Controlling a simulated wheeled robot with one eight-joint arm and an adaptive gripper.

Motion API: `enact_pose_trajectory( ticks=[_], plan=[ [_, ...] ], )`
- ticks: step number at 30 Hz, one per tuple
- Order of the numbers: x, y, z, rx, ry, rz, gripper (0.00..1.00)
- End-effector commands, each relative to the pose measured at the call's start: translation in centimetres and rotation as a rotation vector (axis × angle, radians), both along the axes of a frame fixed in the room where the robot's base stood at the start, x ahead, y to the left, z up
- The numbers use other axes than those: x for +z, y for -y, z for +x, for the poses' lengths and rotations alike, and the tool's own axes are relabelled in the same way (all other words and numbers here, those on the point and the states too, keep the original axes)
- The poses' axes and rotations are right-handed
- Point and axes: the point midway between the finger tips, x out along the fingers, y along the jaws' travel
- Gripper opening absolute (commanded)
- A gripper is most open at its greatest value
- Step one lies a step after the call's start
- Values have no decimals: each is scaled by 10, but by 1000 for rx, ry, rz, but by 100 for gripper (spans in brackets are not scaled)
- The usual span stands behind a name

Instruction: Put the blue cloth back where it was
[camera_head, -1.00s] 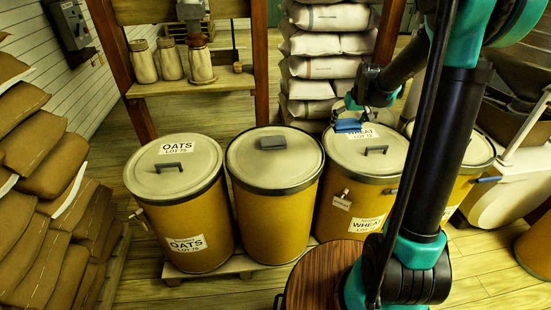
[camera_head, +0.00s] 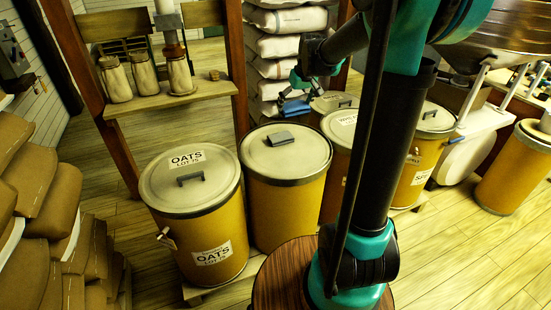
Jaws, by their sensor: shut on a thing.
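My gripper (camera_head: 302,83) is shut on the blue cloth (camera_head: 293,107), which hangs folded below the fingers. In the picture they are just beyond the far rim of the second yellow drum (camera_head: 285,200), left of the lids behind it; their height above the lids is hard to judge.
More drums (camera_head: 434,119) stand at right, before a hopper (camera_head: 490,48). White sacks (camera_head: 285,45) are stacked behind my gripper. Brown sacks (camera_head: 40,215) fill the left. Floor at lower right is clear.

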Motion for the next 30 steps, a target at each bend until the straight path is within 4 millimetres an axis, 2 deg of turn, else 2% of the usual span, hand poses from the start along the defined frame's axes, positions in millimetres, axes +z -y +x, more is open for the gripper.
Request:
enact_pose_trajectory(
  ticks=[2, 5, 21, 24, 30],
  plan=[
    [0, 1, -1, 1, 0, 0, 52],
    [-11, 1, -1, 1, 0, 0, 52],
    [-135, 1, 0, 1, 0, 1, 52],
    [-150, 1, -1, 1, 0, 1, 52],
    [-164, 1, -1, 1, 0, 1, 52]
  ],
)
